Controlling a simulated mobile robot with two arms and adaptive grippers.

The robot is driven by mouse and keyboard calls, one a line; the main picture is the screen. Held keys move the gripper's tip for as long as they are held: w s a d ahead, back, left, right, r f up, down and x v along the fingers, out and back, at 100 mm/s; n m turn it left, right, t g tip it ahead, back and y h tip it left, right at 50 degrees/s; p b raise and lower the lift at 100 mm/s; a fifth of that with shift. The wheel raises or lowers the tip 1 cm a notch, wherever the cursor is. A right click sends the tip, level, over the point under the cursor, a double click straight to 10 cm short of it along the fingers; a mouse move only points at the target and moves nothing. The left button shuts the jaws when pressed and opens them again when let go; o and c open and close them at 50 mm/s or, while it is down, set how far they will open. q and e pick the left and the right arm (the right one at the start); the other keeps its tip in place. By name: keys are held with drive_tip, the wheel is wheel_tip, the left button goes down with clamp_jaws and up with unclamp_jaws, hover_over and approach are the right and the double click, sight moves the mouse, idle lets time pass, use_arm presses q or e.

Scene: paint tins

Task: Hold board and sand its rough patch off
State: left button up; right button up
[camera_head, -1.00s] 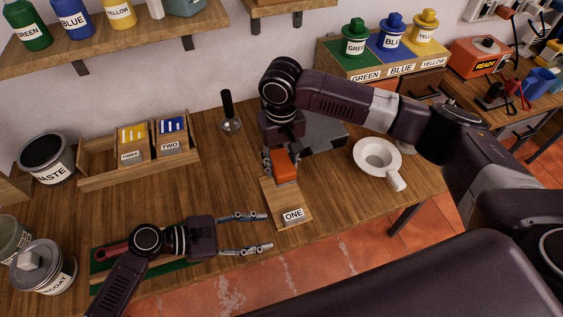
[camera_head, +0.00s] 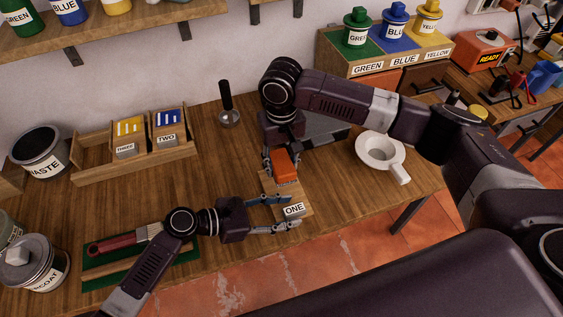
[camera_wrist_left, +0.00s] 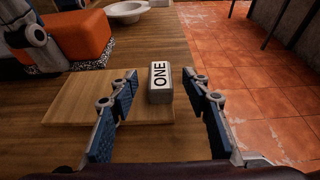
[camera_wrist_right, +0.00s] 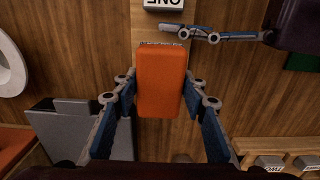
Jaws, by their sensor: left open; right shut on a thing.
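The wooden board (camera_head: 269,188) lies near the table's front edge, with a grey block marked ONE (camera_head: 293,210) at its near end. In the left wrist view the board (camera_wrist_left: 75,95) lies flat. My left gripper (camera_head: 288,212) is open, its fingers on either side of the ONE block, with gaps showing in the left wrist view (camera_wrist_left: 160,92). My right gripper (camera_wrist_right: 160,88) is shut on the orange sanding block (camera_wrist_right: 161,80), over the board's far part. A small dark marking (camera_wrist_right: 160,43) shows at the sanding block's edge; the rough patch itself is mostly hidden.
A white cup-like dish (camera_head: 382,152) stands right of the board. A brush (camera_head: 125,241) lies on a green mat (camera_head: 190,254) to the left. A wooden rack (camera_head: 100,175) holds blocks marked TWO and THREE. A waste tin (camera_head: 40,155) stands far left.

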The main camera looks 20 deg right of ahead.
use_arm(q)
drive_tip(key=shift+b+x, duration=0.4)
drive_tip(key=shift+x, duration=0.95)
use_arm(e)
drive_tip(key=shift+f, duration=0.6)
use_arm(q)
drive_tip(key=shift+c, duration=0.7)
clamp_jaws()
drive_tip(key=shift+o, duration=0.7)
unclamp_jaws()
drive_tip(key=shift+a, duration=0.1)
drive_tip(key=shift+p+v, duration=0.55)
drive_tip(key=shift+v, duration=0.35)
use_arm(e)
drive_tip(key=shift+r, duration=0.55)
